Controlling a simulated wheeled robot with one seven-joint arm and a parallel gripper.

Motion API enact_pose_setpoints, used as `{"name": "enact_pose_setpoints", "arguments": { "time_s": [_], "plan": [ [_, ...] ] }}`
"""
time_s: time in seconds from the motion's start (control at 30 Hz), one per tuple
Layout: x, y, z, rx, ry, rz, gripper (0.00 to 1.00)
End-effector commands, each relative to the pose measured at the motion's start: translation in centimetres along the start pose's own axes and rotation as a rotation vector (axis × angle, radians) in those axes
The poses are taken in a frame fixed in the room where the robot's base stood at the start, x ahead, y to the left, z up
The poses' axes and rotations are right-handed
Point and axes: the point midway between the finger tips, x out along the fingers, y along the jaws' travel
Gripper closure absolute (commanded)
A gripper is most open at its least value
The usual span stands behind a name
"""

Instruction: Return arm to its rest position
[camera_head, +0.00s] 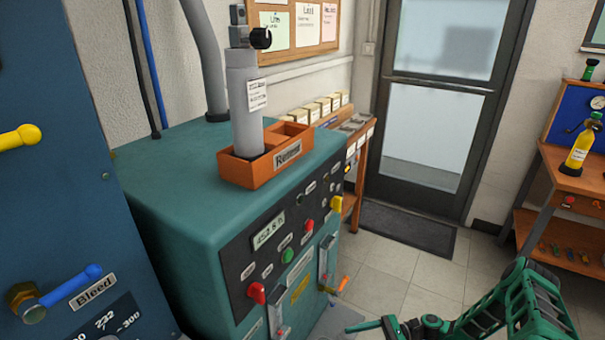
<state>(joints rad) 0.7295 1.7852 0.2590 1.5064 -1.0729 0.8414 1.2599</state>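My green and black arm (520,308) comes in at the bottom right corner and is bent, with its upper link tilted. My gripper (368,325) is at the bottom edge, to the left of that link, low in front of the teal test bench. It is partly cut off by the picture's edge, so whether its fingers are open or shut cannot be told. Nothing is clearly seen held in it.
The teal bench (165,180) bears an orange "Retest" tray (250,172) with a grey cylinder (246,105) upright in it. A blue panel (60,200) stands left. A wooden workbench (540,200) with a yellow bottle (579,150) is right.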

Motion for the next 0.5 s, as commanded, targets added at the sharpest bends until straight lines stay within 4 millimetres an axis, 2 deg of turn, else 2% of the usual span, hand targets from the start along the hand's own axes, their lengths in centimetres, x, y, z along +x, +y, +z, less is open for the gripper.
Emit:
{"name": "enact_pose_setpoints", "arguments": {
  "time_s": [0.27,0.5],
  "plan": [
    [-4.4,-0.9,4.0,-0.092,0.196,0.135,0.32],
    [-8.3,-1.1,8.3,-0.169,0.368,0.248,0.32]
  ]
}}
